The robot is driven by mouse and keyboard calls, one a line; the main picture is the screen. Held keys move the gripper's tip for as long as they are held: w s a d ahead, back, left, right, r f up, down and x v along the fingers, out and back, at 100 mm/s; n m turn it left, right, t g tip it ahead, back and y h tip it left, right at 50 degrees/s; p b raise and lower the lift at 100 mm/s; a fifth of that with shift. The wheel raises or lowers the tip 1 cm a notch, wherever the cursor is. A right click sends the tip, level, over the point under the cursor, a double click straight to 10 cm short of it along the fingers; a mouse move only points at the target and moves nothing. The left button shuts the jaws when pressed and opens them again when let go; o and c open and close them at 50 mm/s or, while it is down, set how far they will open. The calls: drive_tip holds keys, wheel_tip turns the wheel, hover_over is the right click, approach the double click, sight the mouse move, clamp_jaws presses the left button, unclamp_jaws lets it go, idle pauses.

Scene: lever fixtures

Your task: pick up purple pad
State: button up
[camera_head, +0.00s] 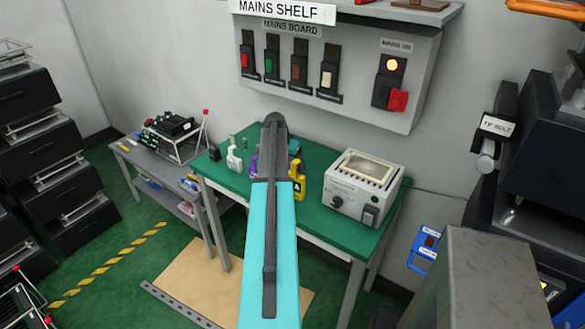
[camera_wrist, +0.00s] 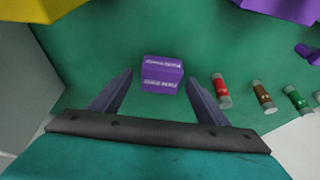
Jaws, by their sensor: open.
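A small purple block with white lettering (camera_wrist: 161,74), which I take to be the purple pad, sits on the green tabletop (camera_wrist: 100,45) in the wrist view. My gripper (camera_wrist: 159,80) is open, with one finger to the left of the block and one to the right. A gap shows on both sides, and I cannot tell how far the fingers are above the table. In the head view my arm covers that part of the green table (camera_head: 312,235), and I cannot make out the block there.
Red (camera_wrist: 221,90), brown (camera_wrist: 263,96) and green (camera_wrist: 298,99) cylinders lie to the right of the block. A larger purple object (camera_wrist: 285,8) and a yellow one (camera_wrist: 40,8) stand at the wrist view's top edge. A grey boxed device (camera_head: 362,183) stands on the table's right.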

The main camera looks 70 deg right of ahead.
drive_tip(key=c, duration=1.1)
drive_tip(key=shift+r, duration=0.1)
drive_tip(key=shift+r+b, duration=1.6)
drive_tip(key=shift+r, duration=3.35)
